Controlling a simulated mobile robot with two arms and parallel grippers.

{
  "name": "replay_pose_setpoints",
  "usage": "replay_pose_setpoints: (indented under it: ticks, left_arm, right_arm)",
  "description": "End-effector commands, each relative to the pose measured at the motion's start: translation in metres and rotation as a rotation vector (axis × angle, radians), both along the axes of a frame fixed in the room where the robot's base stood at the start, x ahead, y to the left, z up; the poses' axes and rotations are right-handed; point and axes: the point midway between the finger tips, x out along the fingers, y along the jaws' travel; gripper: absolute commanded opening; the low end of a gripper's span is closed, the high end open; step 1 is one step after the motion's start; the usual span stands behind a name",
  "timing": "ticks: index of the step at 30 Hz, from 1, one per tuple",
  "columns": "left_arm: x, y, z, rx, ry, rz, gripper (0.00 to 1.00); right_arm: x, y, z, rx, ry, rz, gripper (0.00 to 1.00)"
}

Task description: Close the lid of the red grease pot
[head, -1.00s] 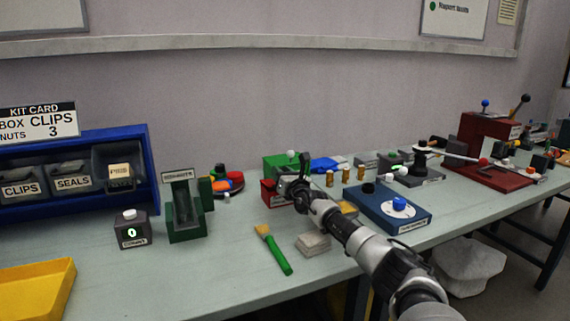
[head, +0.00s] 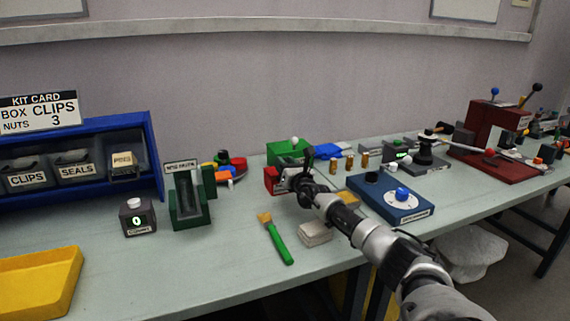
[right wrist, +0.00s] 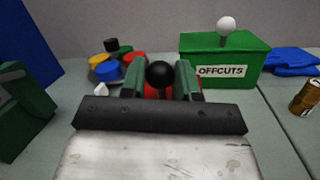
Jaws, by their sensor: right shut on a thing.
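The red grease pot (head: 270,180) stands on the bench in front of the green offcuts box, partly hidden behind my right gripper (head: 288,181). In the right wrist view, my right gripper (right wrist: 160,80) has its two green-padded fingers on either side of a round black knob (right wrist: 160,74) and is shut on it. Red (right wrist: 157,92) shows between and just beside the fingers, below the knob. The lid's angle cannot be made out, as my gripper covers most of it. My left gripper is not in view.
The green offcuts box (right wrist: 225,62) with a white knob stands close behind. A green-handled brush (head: 278,243) and a pale stack of pads (head: 314,234) lie in front. A blue device (head: 391,197) and several brass cylinders stand to the right. The green wing-nuts holder (head: 189,200) stands left.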

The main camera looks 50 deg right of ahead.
Motion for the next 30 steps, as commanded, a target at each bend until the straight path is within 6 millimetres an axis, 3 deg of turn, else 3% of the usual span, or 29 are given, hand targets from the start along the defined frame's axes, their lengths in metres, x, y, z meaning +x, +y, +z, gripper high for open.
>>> replay_pose_setpoints:
  ticks: [2,3,4,14,21,30]
  left_arm:
    - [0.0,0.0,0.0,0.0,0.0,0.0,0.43]
    - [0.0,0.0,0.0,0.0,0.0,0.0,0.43]
    - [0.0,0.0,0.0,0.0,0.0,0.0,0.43]
    - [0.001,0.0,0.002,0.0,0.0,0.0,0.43]
    - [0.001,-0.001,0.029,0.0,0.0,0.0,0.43]
    - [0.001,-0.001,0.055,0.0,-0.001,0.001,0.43]
  right_arm:
    - [0.001,0.003,-0.007,0.002,0.014,0.006,0.0]
    - [0.001,0.003,-0.007,0.002,0.014,0.006,0.37]
    - [0.001,0.003,-0.006,0.002,0.014,0.006,0.41]
    - [0.0,0.001,0.002,0.001,0.005,0.002,0.41]
    - [0.0,0.003,0.044,0.004,0.006,0.005,0.41]
    - [-0.044,-0.009,0.066,-0.002,0.012,0.004,0.41]
